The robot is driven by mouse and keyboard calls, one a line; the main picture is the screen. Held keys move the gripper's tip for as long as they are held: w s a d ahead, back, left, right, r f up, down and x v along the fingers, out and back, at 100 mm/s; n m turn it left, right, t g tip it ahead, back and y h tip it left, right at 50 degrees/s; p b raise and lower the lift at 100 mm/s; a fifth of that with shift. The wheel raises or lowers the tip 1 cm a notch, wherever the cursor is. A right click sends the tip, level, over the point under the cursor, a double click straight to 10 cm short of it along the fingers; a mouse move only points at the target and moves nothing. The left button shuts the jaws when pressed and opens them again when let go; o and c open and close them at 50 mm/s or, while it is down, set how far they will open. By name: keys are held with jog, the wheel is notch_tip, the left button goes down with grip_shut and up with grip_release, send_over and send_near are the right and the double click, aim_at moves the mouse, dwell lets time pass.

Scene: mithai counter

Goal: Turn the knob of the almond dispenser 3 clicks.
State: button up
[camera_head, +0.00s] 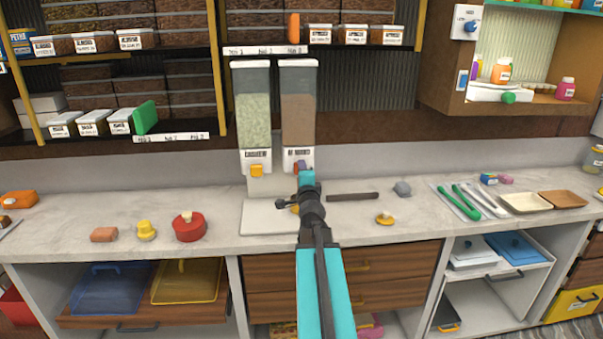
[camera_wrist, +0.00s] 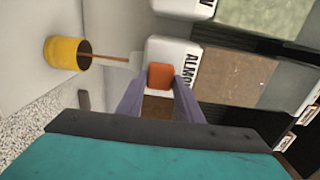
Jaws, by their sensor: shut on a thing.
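The almond dispenser (camera_head: 298,105) is a clear column of brown contents with a white labelled base, right of the cashew dispenser (camera_head: 252,105). Its orange knob (camera_wrist: 160,76) shows in the wrist view, on the white base beside the almond label. My gripper (camera_wrist: 160,82) has its two purple fingers on either side of the knob and is shut on it. In the head view my gripper (camera_head: 303,168) hides the knob. A yellow cup (camera_wrist: 62,53) stands below the spout, and a thin brown line runs between spout and cup. In the head view my arm mostly hides the cup.
A dark flat bar (camera_head: 352,197), a grey lump (camera_head: 402,188) and a yellow lidded item (camera_head: 385,219) lie right of my arm. A red round container (camera_head: 189,228) stands to the left. Shelves of boxes hang above. The counter front between these is clear.

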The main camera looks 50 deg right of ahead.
jog(key=shift+r, duration=0.1)
jog(key=o, duration=1.1)
